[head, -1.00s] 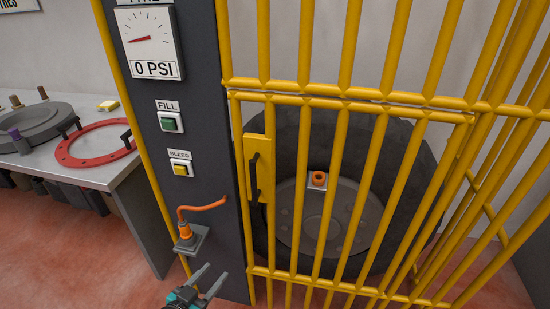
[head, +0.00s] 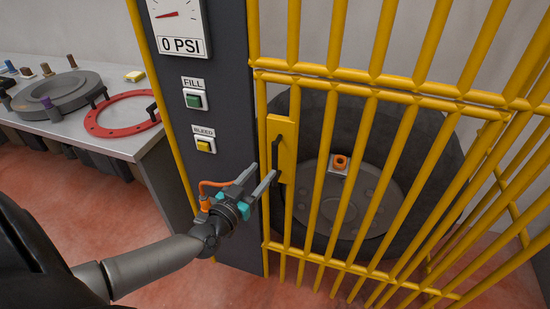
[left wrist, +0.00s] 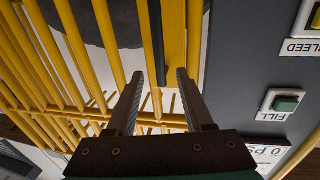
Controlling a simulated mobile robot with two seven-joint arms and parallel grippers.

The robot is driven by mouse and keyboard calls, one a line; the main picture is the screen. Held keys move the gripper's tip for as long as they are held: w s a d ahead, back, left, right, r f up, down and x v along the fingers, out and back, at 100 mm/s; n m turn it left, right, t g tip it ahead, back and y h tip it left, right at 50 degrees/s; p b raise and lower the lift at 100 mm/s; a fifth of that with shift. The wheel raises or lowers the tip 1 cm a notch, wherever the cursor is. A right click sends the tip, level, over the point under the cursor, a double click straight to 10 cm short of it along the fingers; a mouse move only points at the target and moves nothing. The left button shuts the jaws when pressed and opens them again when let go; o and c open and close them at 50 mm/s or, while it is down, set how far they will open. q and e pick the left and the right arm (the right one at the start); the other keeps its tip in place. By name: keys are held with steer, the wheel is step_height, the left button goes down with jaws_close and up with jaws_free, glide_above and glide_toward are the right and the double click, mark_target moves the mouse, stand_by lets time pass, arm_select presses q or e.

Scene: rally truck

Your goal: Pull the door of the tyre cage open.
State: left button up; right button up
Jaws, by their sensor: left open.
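The tyre cage door (head: 340,185) is a panel of yellow bars and stands shut in the head view. Its black upright handle (head: 276,156) sits on a yellow plate (head: 289,136) at the door's left edge. My left gripper (head: 262,176) is open, with its fingers pointing at the handle's lower part. In the left wrist view, the handle (left wrist: 153,45) lies ahead, between the lines of the two open fingers (left wrist: 156,95). I cannot tell whether the fingertips touch it. My right gripper is not in view.
A dark grey post left of the door carries a gauge (head: 177,22), a green FILL button (head: 194,101) and a yellow BLEED button (head: 204,146). A large tyre (head: 420,165) stands inside the cage. A bench (head: 130,140) with a red ring is at left.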

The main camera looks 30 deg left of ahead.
mark_target(273, 159)
arm_select(q)
steer(key=shift+w+a+b, duration=0.1)
steer(key=shift+w+b, duration=0.85)
steer(key=shift+w, duration=2.95)
jaws_close()
